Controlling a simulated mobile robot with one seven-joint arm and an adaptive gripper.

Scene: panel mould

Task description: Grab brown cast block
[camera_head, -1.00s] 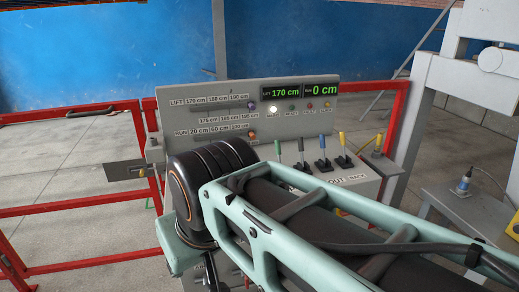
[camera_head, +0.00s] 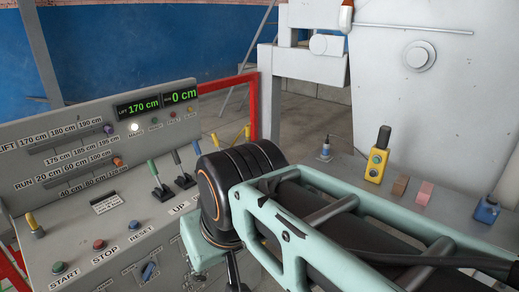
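The brown cast block (camera_head: 400,186) is a small brown piece on the grey ledge at the right of the head view. It stands between a yellow push-button box and a pink block (camera_head: 424,193). My arm crosses the lower right of the picture, in front of the ledge and below the block. My gripper's fingers do not show in this view, so whether they are open or shut is hidden. Nothing is seen touching the brown block.
A yellow push-button box (camera_head: 377,160) stands left of the block, and a blue device (camera_head: 487,209) is to the right. A control panel (camera_head: 110,215) with levers and buttons fills the left. A large grey machine body (camera_head: 430,90) rises behind the ledge.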

